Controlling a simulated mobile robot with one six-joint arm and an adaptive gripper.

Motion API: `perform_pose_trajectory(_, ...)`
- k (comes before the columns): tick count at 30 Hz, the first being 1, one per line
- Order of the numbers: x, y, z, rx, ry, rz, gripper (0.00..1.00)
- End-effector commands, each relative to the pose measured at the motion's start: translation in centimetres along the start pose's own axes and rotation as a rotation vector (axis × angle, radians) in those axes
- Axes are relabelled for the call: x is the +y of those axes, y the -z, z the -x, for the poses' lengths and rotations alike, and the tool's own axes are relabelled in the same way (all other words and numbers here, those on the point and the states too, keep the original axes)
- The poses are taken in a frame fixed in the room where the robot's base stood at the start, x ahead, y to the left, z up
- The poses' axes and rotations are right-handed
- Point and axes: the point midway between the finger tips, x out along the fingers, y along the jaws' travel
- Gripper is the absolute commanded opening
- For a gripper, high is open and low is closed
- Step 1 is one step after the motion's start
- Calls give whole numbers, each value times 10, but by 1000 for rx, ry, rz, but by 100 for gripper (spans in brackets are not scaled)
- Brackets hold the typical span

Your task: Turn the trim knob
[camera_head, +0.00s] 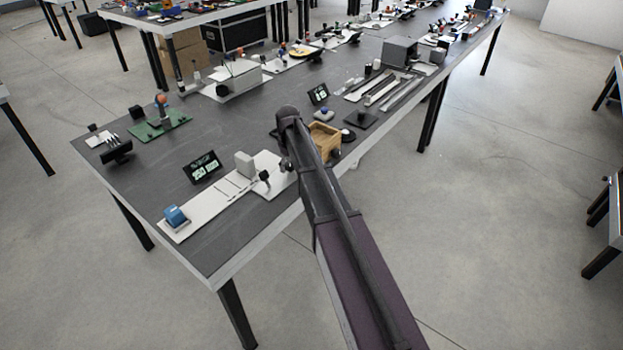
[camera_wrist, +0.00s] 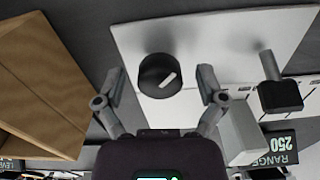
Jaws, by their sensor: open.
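A round black knob (camera_wrist: 160,76) with a white pointer mark sits on a pale panel (camera_wrist: 215,35) in the wrist view. The mark slants in the picture. My gripper (camera_wrist: 161,76) is open, with one finger at the left and one at the right of the knob. A visible gap separates each finger from the knob, and nothing is held. In the head view my arm reaches over the near table edge to the right end of the pale panel (camera_head: 205,207). The arm hides the knob there, and the gripper cannot be made out clearly.
A black-headed lever on a post (camera_wrist: 280,95) stands right of the knob in the wrist view. A wooden box (camera_wrist: 42,80) is close on the left. A grey block (camera_head: 244,164), a display (camera_head: 202,167) and a blue part (camera_head: 175,216) are along the panel.

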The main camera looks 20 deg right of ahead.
Motion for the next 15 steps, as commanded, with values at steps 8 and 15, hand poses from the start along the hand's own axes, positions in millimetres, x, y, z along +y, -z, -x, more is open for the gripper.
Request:
perform_pose_trajectory(8, 1, 0, 0, 0, 0, 178, 89)
perform_pose_trajectory(15, 2, 0, 0, 0, 0, 333, 89)
